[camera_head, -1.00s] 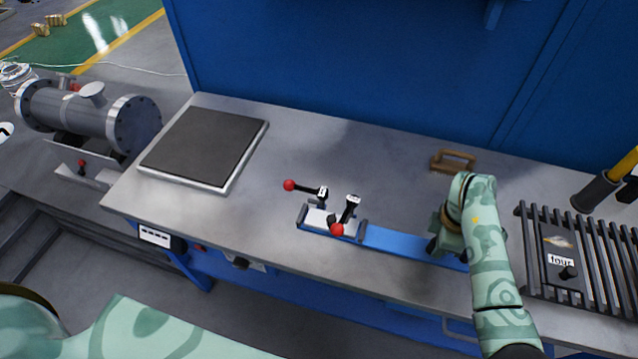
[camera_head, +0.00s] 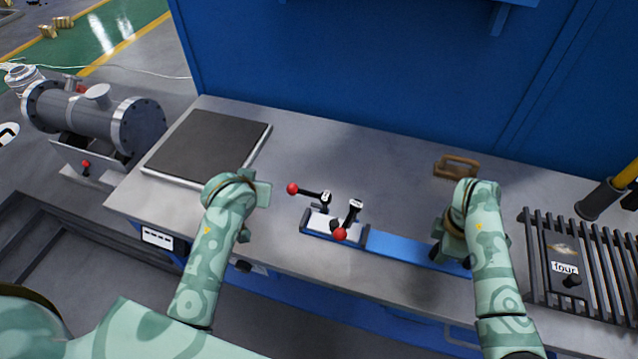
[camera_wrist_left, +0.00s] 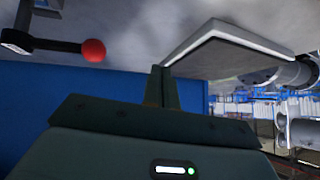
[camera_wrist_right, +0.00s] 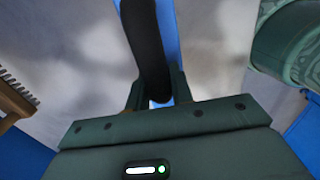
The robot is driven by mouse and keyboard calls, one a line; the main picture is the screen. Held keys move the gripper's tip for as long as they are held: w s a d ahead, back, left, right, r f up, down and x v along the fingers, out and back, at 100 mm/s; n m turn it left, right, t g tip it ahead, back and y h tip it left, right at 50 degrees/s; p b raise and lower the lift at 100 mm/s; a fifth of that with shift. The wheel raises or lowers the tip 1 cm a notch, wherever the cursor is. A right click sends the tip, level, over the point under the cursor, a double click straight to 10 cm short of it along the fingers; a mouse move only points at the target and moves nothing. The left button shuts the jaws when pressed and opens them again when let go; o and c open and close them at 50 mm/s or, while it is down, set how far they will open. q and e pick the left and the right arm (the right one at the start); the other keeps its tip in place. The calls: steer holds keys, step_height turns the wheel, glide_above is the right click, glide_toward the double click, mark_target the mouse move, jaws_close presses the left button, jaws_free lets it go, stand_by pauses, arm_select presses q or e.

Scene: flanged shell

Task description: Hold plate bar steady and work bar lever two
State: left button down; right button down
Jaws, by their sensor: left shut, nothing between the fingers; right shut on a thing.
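The plate bar is a blue bar (camera_head: 405,245) lying along the front of the grey bench, with a plate block at its left end. Two black levers stand on the block. The left lever (camera_head: 312,193) points left and ends in a red ball; the right lever (camera_head: 348,216) has its red ball toward the front. Their white tags are too small to read. My left gripper (camera_head: 261,193) is shut and empty, left of the levers and apart from them. The left lever's ball shows in the left wrist view (camera_wrist_left: 94,50). My right gripper (camera_wrist_right: 155,95) is shut on a black handle (camera_wrist_right: 146,45) over the blue bar.
A dark-topped square plate (camera_head: 205,145) lies at the bench's left. A brown wooden handle (camera_head: 457,165) lies behind my right gripper. A black slatted rack (camera_head: 590,265) with a tag reading "four" is at the right. A blue wall (camera_head: 370,70) closes the back. The bench behind the levers is clear.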

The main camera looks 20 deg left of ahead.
arm_select(q)
steer(key=w+d+r+m+h, duration=0.1)
steer(key=w+d+r+h, duration=0.2)
steer(key=d, duration=0.7)
step_height(320, 180, up, 2)
steer(key=shift+d+r+m, duration=0.25)
steer(key=shift+m, duration=0.05)
steer(key=w+f, duration=0.1)
steer(key=f, duration=0.1)
steer(key=w+f, duration=0.1)
steer(key=f, duration=0.2)
steer(key=w+f, duration=0.1)
steer(key=f, duration=0.2)
steer(key=shift+w, duration=0.35)
steer(key=shift+s, duration=0.45)
